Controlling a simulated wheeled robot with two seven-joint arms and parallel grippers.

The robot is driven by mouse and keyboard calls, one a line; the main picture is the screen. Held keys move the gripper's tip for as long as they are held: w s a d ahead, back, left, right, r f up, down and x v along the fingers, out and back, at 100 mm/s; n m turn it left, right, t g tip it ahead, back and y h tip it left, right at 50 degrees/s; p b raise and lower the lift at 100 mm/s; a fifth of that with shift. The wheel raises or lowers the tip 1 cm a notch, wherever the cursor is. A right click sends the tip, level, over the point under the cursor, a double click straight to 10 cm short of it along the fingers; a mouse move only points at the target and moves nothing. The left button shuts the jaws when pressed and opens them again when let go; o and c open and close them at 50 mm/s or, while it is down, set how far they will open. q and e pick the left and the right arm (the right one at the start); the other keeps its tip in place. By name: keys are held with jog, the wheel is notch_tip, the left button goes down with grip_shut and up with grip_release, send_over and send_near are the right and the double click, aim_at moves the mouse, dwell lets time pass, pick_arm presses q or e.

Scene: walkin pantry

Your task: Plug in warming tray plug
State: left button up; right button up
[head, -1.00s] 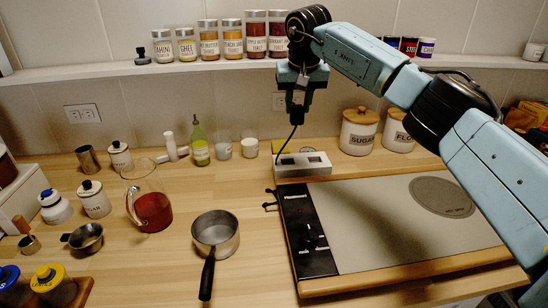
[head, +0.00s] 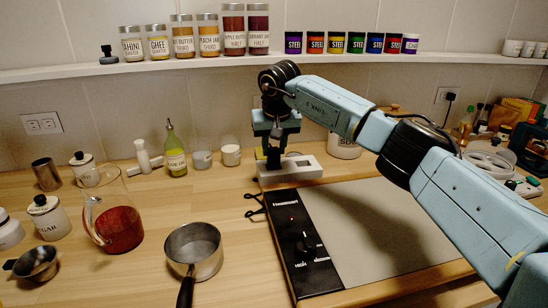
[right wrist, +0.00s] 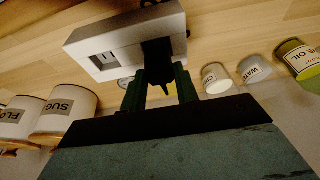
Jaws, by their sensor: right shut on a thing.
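The warming tray (head: 385,215) lies on the counter, with a black control panel (head: 305,245) on its left side. A small red dot shows on that panel. A white socket box (head: 306,170) stands behind the tray; it also shows in the right wrist view (right wrist: 110,42) with one bare socket. My right gripper (head: 275,158) points down at the left part of the box. In the right wrist view it is shut on the black plug (right wrist: 157,58), which covers the other socket place. I cannot tell how deep the plug sits. My left gripper is not in view.
A steel saucepan (head: 193,249) and a glass jug (head: 116,228) of red liquid stand left of the tray. An oil bottle (head: 175,152) and small pots stand behind. A shelf (head: 200,64) with jars runs above. A black cord (head: 255,205) lies by the panel.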

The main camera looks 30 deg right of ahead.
aim_at(274, 157)
notch_tip(274, 157, down, 2)
jog(key=shift+f, duration=0.2)
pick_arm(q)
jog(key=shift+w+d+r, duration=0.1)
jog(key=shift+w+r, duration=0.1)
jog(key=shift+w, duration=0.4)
pick_arm(e)
jog(key=o, duration=1)
jog(key=shift+f, duration=0.1)
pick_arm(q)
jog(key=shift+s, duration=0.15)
